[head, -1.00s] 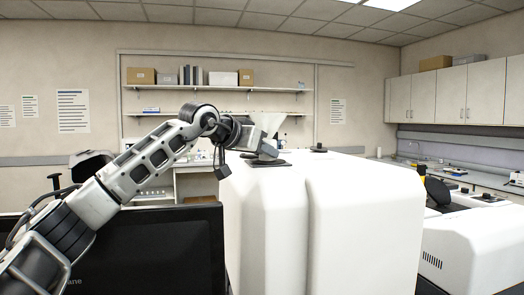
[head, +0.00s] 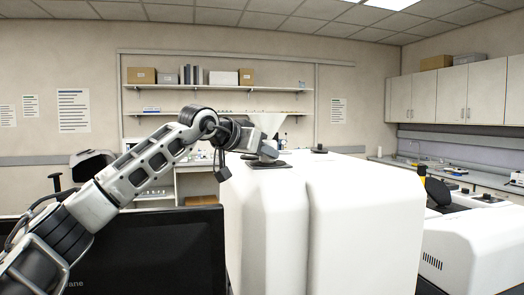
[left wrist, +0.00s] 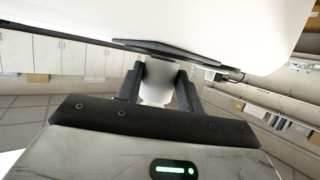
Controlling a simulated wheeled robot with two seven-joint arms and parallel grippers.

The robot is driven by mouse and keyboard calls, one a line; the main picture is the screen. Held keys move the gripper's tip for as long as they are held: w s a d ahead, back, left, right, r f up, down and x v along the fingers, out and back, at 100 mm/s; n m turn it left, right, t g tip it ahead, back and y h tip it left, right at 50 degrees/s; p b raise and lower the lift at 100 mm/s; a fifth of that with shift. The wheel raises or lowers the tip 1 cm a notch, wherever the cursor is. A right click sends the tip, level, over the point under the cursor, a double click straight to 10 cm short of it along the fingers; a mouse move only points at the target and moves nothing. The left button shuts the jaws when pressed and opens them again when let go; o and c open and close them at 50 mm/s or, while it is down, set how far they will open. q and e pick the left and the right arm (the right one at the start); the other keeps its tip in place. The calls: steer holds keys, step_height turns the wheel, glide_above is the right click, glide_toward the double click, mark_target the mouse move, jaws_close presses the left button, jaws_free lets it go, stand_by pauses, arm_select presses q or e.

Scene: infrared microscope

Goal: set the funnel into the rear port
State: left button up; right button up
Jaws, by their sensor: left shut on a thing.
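The funnel (head: 268,122) is pale and wide-mouthed. It stands close to upright above the dark rear port plate (head: 270,164) on top of the white microscope housing (head: 365,172). My left gripper (head: 266,148) is shut on the funnel's lower part, right above the plate. In the left wrist view, the pale funnel neck (left wrist: 158,80) sits between the two dark fingers, and the dark plate (left wrist: 175,52) lies close to it. The fingers hide the funnel's lower end in the head view, so I cannot tell whether it is inside the port. My right gripper is not in view.
A small dark knob (head: 319,149) stands on the housing right of the port. A dark monitor (head: 150,250) fills the lower left. A white instrument (head: 470,235) stands at the right. Shelves with boxes (head: 223,77) hang on the far wall.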

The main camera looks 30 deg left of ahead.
arm_select(q)
steer(key=shift+f, duration=0.25)
stand_by(0.7)
steer(key=o, duration=1.5)
steer(key=shift+v, duration=3.55)
